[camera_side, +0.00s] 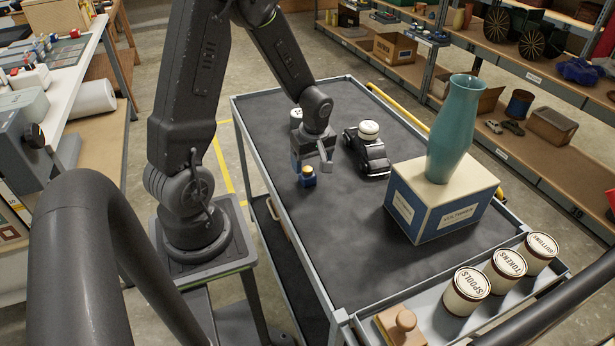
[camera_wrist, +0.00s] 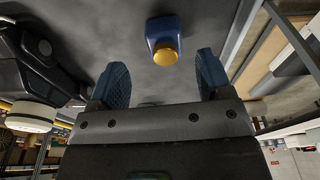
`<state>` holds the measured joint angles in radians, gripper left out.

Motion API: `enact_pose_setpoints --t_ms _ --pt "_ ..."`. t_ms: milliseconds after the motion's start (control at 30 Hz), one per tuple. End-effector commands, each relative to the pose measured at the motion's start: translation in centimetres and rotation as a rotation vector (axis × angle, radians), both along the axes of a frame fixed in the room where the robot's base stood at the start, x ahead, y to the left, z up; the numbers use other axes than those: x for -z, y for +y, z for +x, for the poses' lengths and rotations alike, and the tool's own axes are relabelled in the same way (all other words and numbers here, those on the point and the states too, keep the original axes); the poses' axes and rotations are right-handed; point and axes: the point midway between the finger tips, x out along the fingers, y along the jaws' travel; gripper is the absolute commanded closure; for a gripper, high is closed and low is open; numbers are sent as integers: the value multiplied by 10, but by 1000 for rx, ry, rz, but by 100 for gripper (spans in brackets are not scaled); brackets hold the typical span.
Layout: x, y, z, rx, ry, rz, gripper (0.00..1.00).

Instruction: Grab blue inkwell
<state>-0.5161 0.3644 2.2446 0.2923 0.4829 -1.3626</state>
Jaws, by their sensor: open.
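The blue inkwell (camera_side: 307,178) is a small blue bottle with a yellow-gold cap, standing on the dark top of the cart (camera_side: 270,115). My gripper (camera_side: 312,168) is open and low over the cart, right beside the inkwell. In the wrist view the two blue fingertips of my gripper (camera_wrist: 162,80) are wide apart with nothing between them. I cannot tell the exact distance from fingers to inkwell.
A black toy car (camera_side: 372,158) with a white-lidded jar (camera_side: 369,130) stands close to the right. A teal vase (camera_side: 455,130) stands on a blue and cream box (camera_side: 425,213). The cart's front middle is clear.

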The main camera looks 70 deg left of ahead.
Motion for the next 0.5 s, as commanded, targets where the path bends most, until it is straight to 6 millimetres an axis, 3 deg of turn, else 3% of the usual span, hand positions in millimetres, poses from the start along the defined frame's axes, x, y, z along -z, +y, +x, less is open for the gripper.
enact_pose_setpoints --t_ms 300,500 --pt "38 7 -7 1 4 -2 28" --pt "52 9 -6 0 0 -1 28"
